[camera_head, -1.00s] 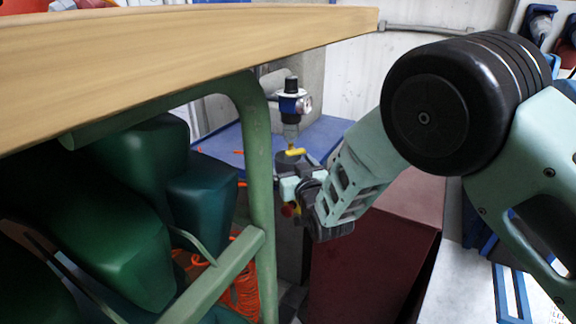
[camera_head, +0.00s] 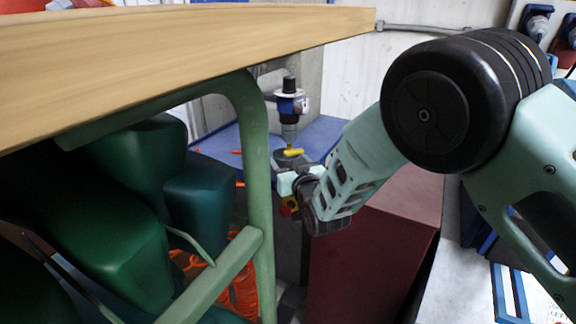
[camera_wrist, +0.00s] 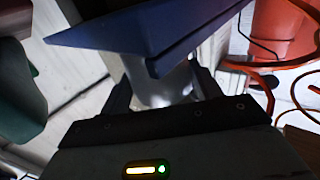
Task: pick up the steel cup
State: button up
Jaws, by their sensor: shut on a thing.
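The steel cup (camera_wrist: 163,80) shows in the wrist view as a pale, shiny grey shape between the two fingers of my gripper (camera_wrist: 164,92). The fingers are shut on its sides. Its upper part is covered by a blue panel edge in the wrist view. In the head view my gripper (camera_head: 283,183) is beyond the green table leg, low beside the blue surface; I cannot make out the cup there.
A wooden tabletop (camera_head: 190,60) overhangs at the upper left, on a green leg (camera_head: 258,170). Green bins (camera_head: 120,220) crowd beneath it. A blue surface (camera_head: 322,133) carries a regulator (camera_head: 289,105). A dark red box (camera_head: 355,265) stands below my arm. Orange hoses (camera_wrist: 290,65) lie close by.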

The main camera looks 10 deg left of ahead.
jog(key=shift+r, duration=0.45)
jog(key=b+v, duration=0.3)
jog(key=v, duration=1.5)
jog(key=w+d+r+m+t+h+b, duration=0.1)
jog(key=w+d+r+m+h, duration=0.2)
jog(key=w+d, duration=0.7)
jog(key=w+d+r+m+t+h+b, duration=0.15)
jog(key=w+d+h, duration=0.4)
jog(key=d, duration=0.85)
jog(key=shift+m+y, duration=0.35)
jog(key=shift+y, duration=0.1)
notch_tip(320, 180, down, 5)
jog(key=shift+w+f+b, duration=0.1)
jog(key=shift+f+b, duration=0.15)
jog(key=shift+b, duration=0.1)
jog(key=shift+f, duration=2.25)
